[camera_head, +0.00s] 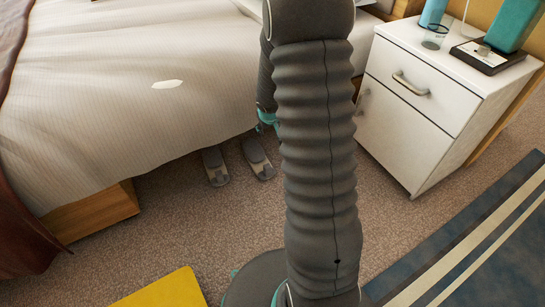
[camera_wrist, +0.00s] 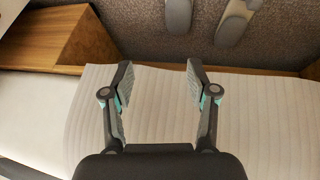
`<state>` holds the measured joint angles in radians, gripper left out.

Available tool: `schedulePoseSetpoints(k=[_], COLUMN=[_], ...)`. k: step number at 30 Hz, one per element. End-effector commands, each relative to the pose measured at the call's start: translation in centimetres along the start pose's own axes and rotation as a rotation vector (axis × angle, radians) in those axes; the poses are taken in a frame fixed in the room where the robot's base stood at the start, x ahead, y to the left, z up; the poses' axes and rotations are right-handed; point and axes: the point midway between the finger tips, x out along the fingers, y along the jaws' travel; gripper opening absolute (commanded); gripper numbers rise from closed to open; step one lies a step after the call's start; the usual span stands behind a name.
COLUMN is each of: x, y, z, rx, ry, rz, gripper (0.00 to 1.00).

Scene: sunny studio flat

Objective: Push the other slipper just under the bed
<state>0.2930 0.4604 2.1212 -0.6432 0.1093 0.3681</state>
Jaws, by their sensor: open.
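Two grey slippers lie side by side on the carpet at the bed's lower edge, the left slipper (camera_head: 215,167) and the right slipper (camera_head: 258,159). Their far ends are close to the hanging cover of the bed (camera_head: 120,115); I cannot tell how far either reaches under it. Both slippers also show at the top of the wrist view, one (camera_wrist: 178,14) left of the other (camera_wrist: 236,22), cut off by the frame. My gripper (camera_wrist: 158,79) is open and empty, with the pale bed cover behind its fingers, apart from the slippers in the picture. In the head view my arm mostly hides it.
A white bedside cabinet (camera_head: 405,115) stands right of the slippers, with a glass (camera_head: 434,38) and other items on top. A wooden bed part (camera_head: 95,210) is at the left. A yellow object (camera_head: 165,290) and a striped blue rug (camera_head: 470,240) lie nearer. Carpet between is clear.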

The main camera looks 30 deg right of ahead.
Motion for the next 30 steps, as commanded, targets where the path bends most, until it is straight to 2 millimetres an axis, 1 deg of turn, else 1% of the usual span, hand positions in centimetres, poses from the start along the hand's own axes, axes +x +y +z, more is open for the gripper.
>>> schedulePoseSetpoints(k=[1,5,6,9,12,15,18,21,30], x=[1.8,6.2,7.5,10.6,13.2,15.2,16.4,17.1,17.2], y=[0.1,0.0,-0.1,-0.3,-0.8,-1.2,-1.5,-1.7,-1.8], z=[0.5,1.8,2.4,3.8,5.2,6.5,7.3,7.8,7.9], rx=[-0.001,-0.003,-0.004,-0.002,0.0,0.003,0.006,0.009,0.009], ry=[-0.01,-0.02,-0.023,-0.031,-0.037,-0.042,-0.043,-0.045,-0.044], rz=[-0.012,-0.049,-0.063,-0.096,-0.131,-0.159,-0.179,-0.19,-0.193], gripper=[0.58,0.58,0.58,0.58,0.58,0.58,0.58,0.58,0.58])
